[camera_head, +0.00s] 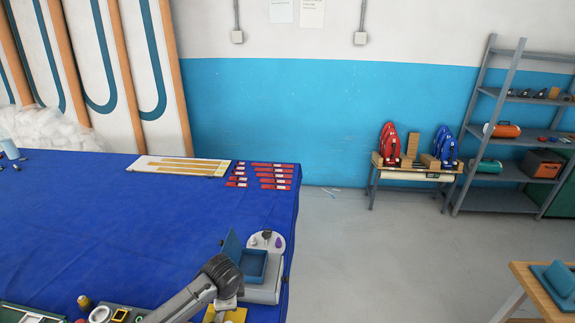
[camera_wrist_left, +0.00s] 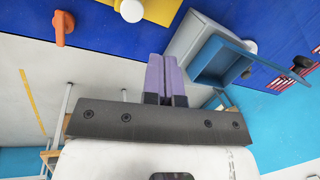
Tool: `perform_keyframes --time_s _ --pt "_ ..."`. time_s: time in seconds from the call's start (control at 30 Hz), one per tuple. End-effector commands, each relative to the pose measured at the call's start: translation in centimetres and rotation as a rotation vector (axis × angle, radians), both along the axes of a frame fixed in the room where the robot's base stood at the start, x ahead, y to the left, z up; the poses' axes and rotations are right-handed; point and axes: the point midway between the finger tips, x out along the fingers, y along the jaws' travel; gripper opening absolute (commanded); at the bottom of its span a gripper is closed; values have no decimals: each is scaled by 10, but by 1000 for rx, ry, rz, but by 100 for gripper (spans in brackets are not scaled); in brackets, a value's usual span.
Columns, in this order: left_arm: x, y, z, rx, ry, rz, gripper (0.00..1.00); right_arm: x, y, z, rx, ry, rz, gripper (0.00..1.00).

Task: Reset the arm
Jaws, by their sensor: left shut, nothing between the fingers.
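My left arm comes in from the bottom left of the head view, and its dark wrist (camera_head: 221,272) is over the table's near right part. In the left wrist view my left gripper (camera_wrist_left: 165,58) shows two purple fingers pressed together with nothing between them. Beside the fingers is a grey machine with an open blue tray (camera_wrist_left: 222,62); in the head view the blue tray (camera_head: 253,264) stands just right of my wrist. The fingertips are not clear in the head view. My right gripper is in neither view.
The blue-covered table (camera_head: 130,215) has a clear middle. Red strips (camera_head: 272,175) and a white board (camera_head: 180,165) lie at its far right. Small parts (camera_head: 100,314) lie at the near edge. A bench (camera_head: 418,172) and shelf stand against the wall, with open floor before them.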

Motion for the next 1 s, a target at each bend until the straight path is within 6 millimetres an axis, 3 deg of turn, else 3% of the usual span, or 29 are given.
perform_keyframes --time_s 0.03,0.2,0.3,0.43,0.57,0.67,0.87,1.0 --pt "5 -14 28 -30 -101 56 0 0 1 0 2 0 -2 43" --pt "8 -55 132 -218 -432 233 0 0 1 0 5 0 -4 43" --pt "-10 -69 173 -369 -572 326 0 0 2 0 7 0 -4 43" --pt "-49 -68 200 -568 -690 450 0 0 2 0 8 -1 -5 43" --pt "-91 -46 198 -688 -747 559 0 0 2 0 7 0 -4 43" --pt "-122 -24 183 -733 -756 646 0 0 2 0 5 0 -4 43" --pt "-186 16 131 -750 -697 829 0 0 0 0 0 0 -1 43" --pt "-234 37 81 -709 -593 948 0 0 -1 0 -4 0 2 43"
